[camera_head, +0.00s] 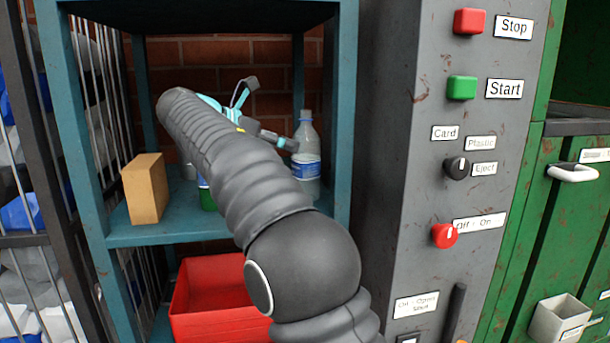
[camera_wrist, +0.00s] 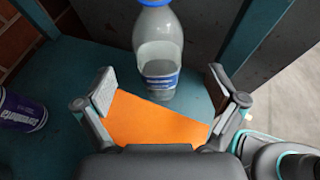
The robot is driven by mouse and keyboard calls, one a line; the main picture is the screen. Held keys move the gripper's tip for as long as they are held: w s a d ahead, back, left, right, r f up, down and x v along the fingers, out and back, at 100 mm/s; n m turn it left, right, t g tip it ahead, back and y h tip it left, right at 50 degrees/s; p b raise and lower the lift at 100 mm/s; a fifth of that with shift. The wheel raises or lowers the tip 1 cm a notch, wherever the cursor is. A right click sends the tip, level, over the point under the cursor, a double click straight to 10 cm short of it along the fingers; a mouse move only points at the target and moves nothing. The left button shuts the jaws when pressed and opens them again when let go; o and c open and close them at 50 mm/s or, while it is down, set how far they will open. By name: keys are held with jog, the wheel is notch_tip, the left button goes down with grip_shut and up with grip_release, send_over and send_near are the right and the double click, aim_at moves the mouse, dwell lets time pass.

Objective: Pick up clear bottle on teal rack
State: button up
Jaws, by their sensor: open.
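The clear bottle (camera_head: 306,160) with a blue cap and blue label stands upright on the middle shelf of the teal rack (camera_head: 345,110), near its right post. In the wrist view the bottle (camera_wrist: 160,50) is straight ahead, just beyond and between the fingertips, with a gap on both sides. My gripper (camera_head: 266,115) is open and empty, to the left of the bottle in the head view. In the wrist view its two fingers (camera_wrist: 160,88) are spread wide. An orange surface between them hides part of the shelf.
A tan box (camera_head: 145,188) stands at the shelf's left. A blue-labelled can (camera_wrist: 22,112) lies left of my gripper in the wrist view. My arm hides the shelf's middle. A red crate (camera_head: 208,290) is below. A grey control panel (camera_head: 420,80) stands right of the rack.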

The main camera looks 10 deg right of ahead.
jog(key=b+x, duration=0.1)
jog(key=x, duration=0.3)
jog(key=shift+w+d+f, duration=0.1)
jog(key=shift+w, duration=0.05)
jog(key=c, duration=1)
